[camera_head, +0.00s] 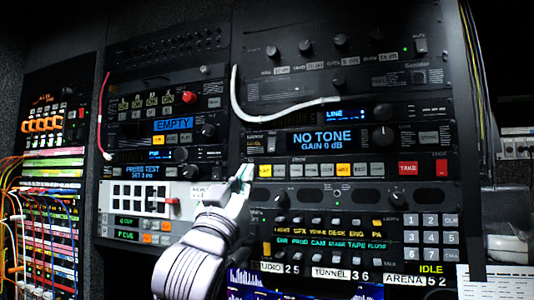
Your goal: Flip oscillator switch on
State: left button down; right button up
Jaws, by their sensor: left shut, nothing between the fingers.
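The black knob panel (345,60) is at the top of the right rack. At its right end a small label (418,66) seems to read "Oscillator", with a small dark switch (419,77) under it; its position is too small to tell. Below, a blue display (322,139) reads "NO TONE GAIN 0 dB". My right gripper is not in view.
A white cable (236,100) loops across the knob panel's lower left. A row of lit buttons (335,169) and a talk panel (340,235) with a keypad lie beneath the display. The left patch bay (45,200) is full of coloured cables. Hanging wires (482,90) run at right.

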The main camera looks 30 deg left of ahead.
aim_at(272, 145)
pick_arm(q)
jog(key=p+x, duration=0.2)
jog(key=x, duration=0.2)
jog(key=f+p+x, duration=0.1)
jog(key=p+x, duration=0.2)
jog(key=w+p+x, duration=0.1)
jog(key=p+x, duration=0.1)
jog(key=x, duration=0.2)
jog(key=shift+w+a+p, duration=0.15)
jog(key=shift+w+p, duration=0.15)
jog(key=shift+w+a+f, duration=0.15)
jog(key=shift+w+f, duration=0.15)
jog(key=shift+w, duration=0.2)
